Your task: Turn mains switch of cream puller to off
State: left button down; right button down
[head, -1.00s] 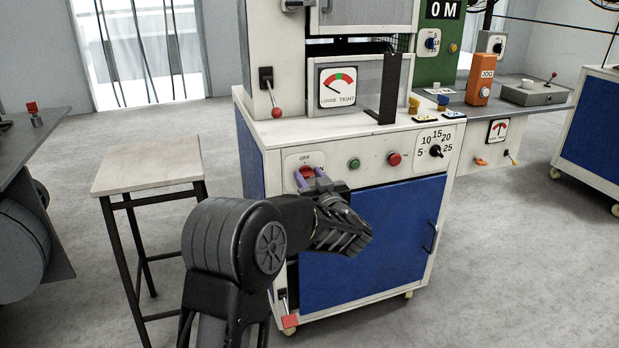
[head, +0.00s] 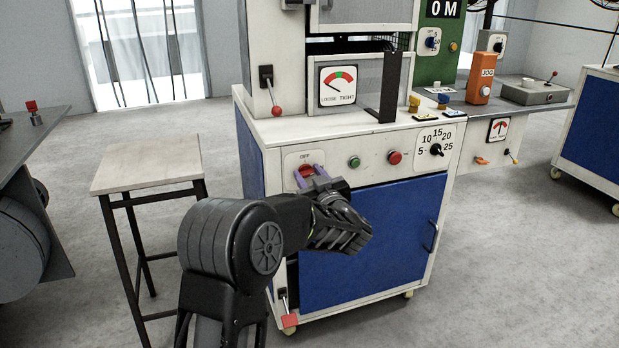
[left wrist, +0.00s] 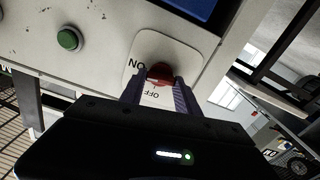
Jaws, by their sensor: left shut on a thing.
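The cream puller (head: 375,145) is the cream cabinet with blue panels in the middle of the head view. Its mains switch (head: 306,171) is a red knob on a white plate marked OFF at the upper left of the front. In the left wrist view the red knob (left wrist: 160,73) sits between the words ON and OFF. My left gripper (head: 313,176) has its purple fingers on either side of the knob and is shut on it; the fingers also show in the left wrist view (left wrist: 159,88). They partly hide the knob, and I cannot tell its exact setting. My right gripper is out of view.
A green button (head: 354,162), a red button (head: 394,157) and a numbered dial (head: 436,150) are right of the switch. A red-tipped lever (head: 276,111) stands above it. A stool (head: 147,165) is at the left, with open floor around it.

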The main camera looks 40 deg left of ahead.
pick_arm(q)
jog(key=n, duration=0.1)
jog(key=n+b, duration=0.1)
jog(key=n, duration=0.1)
jog(key=n+b, duration=0.1)
jog(key=shift+f, duration=0.25)
jog(key=n+b, duration=0.2)
jog(key=n, duration=0.2)
jog(key=shift+s+a+b, duration=0.1)
jog(key=shift+b, duration=0.2)
jog(key=n+b, duration=0.4)
jog(key=n, duration=0.1)
jog(key=shift+f, duration=0.2)
jog(key=shift+r+n+b, duration=0.1)
jog(key=shift+n+b, duration=0.85)
jog(key=shift+n, duration=0.55)
jog(key=c, duration=0.9)
grip_release()
jog(key=shift+r, duration=0.1)
jog(key=shift+s, duration=0.1)
